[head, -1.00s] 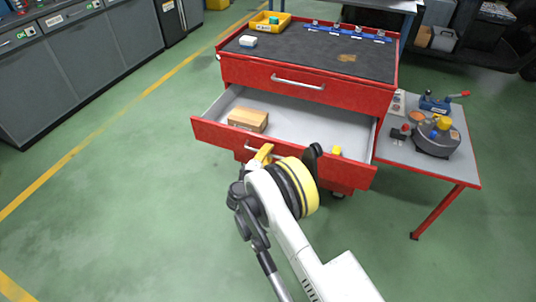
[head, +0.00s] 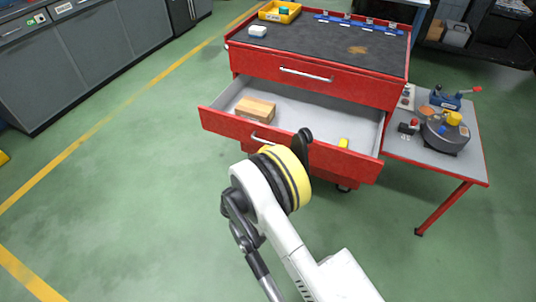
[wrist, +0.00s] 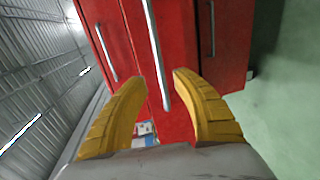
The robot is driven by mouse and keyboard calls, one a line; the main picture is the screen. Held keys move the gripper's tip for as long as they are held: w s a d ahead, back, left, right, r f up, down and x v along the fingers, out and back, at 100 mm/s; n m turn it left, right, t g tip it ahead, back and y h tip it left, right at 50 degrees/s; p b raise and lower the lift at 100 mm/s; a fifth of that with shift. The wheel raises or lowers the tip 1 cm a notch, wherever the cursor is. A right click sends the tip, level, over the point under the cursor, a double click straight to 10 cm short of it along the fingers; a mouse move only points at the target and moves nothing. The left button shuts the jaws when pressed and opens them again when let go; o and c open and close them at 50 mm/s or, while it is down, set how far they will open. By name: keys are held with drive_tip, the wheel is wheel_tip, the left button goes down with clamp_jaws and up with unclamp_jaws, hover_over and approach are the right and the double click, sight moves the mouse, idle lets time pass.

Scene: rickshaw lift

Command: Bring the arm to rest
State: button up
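My arm (head: 262,215) reaches up from the bottom of the head view, its round yellow-and-black joint in front of the red cabinet's open drawer (head: 355,167). My gripper (wrist: 160,76) shows in the wrist view with its two yellow fingers apart and nothing held. A long metal handle (wrist: 153,45) on the red front lines up with the gap between the fingertips; it appears to lie beyond them. In the head view the fingers are hidden behind the joint. The drawer handle (head: 262,141) is partly visible just left of the joint.
The drawer holds a wooden block (head: 255,109) and a small yellow item (head: 343,143). A side table (head: 470,164) with a round grey device (head: 445,134) stands at right. Grey cabinets (head: 85,55) line the far left. The green floor (head: 130,200) at left is clear.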

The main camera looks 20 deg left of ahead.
drive_tip(key=w+d+r+m+g+h, duration=0.1)
drive_tip(key=w+d+r+m+g, duration=0.4)
drive_tip(key=d+r, duration=0.6)
drive_tip(key=s+d+r+m, duration=0.3)
drive_tip(key=d+r, duration=0.9)
drive_tip(key=d, duration=0.2)
drive_tip(key=s+d+r+m+g, duration=0.35)
drive_tip(key=s+d+r, duration=0.25)
drive_tip(key=s+d, duration=0.55)
drive_tip(key=s+d+m+y, duration=0.1)
drive_tip(key=s+d+m, duration=0.1)
drive_tip(key=s, duration=0.6)
drive_tip(key=s+d+m+y, duration=0.1)
drive_tip(key=s+d+m, duration=0.2)
drive_tip(key=s, duration=0.5)
drive_tip(key=shift+s+d+f+m, duration=0.25)
drive_tip(key=shift+d+f+m, duration=0.1)
